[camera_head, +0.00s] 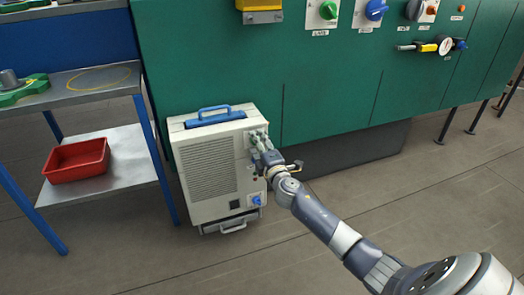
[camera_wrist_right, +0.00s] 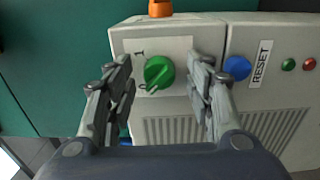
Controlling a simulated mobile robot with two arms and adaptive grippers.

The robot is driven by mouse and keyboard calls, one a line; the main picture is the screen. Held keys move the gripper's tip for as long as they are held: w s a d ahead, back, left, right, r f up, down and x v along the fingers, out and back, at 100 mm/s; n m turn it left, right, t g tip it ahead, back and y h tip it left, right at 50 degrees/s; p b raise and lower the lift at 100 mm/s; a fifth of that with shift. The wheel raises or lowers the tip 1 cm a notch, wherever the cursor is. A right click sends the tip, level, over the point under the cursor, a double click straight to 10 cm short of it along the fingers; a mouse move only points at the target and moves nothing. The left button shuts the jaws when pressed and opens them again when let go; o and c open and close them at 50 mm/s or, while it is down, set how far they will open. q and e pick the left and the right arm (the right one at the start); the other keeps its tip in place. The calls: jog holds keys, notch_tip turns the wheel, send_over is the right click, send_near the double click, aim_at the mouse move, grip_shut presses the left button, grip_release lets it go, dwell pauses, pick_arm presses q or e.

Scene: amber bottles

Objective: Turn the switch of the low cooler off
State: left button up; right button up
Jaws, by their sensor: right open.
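The low cooler (camera_head: 208,165) is a cream box with a grille and a blue top handle, standing on the floor against the green cabinet. My right gripper (camera_head: 263,147) is at its upper right front. In the right wrist view, a green rotary switch (camera_wrist_right: 159,72) sits on a light plate marked 1 above and 0 at lower left. Its pointer end is turned to the lower left, by the 0. My right gripper (camera_wrist_right: 158,85) is open, one finger on each side of the switch; I cannot tell whether either touches it. My left gripper is out of view.
A blue button (camera_wrist_right: 237,69) labelled RESET is right of the switch, with small green and red lamps beyond. An orange part (camera_wrist_right: 160,7) is above. A metal shelf with a red tray (camera_head: 76,160) stands left of the cooler. The floor (camera_head: 440,190) at right is clear.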

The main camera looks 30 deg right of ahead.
jog(key=v, duration=1.1)
jog(key=shift+s, duration=0.4)
jog(key=shift+a, duration=0.15)
